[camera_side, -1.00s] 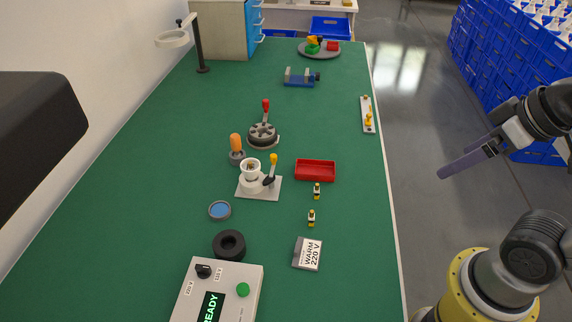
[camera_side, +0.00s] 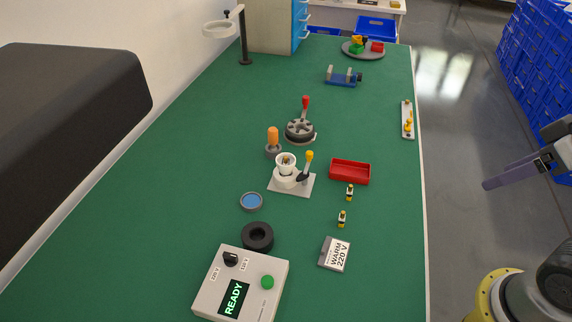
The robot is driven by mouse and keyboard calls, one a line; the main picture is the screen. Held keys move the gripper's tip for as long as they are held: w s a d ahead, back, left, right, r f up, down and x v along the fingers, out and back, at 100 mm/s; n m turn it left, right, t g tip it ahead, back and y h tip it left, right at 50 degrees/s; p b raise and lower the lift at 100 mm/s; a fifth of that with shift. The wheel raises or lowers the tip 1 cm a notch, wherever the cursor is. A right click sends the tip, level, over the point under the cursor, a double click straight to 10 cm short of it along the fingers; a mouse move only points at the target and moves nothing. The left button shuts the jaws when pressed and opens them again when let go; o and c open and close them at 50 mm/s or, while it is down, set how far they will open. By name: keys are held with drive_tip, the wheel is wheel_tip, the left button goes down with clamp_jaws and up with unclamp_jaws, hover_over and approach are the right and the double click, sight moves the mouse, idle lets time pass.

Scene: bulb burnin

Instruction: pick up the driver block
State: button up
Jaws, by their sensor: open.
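A small grey block with a white label reading "WARM 220 V" (camera_side: 335,253) lies on the green table near its right front part. It is the likeliest driver block, but no marking names it so. My gripper (camera_side: 515,174) hangs beyond the table's right edge, above the floor, well apart from the block. One long grey-purple finger shows clearly; the other is not distinct. I see nothing held in it.
A tester box reading "READY" (camera_side: 239,285) and a black ring (camera_side: 257,236) stand left of the block. A lever socket stand (camera_side: 291,182) is farther left. Bare table surrounds the block.

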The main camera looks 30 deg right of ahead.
drive_tip(key=c, duration=0.3)
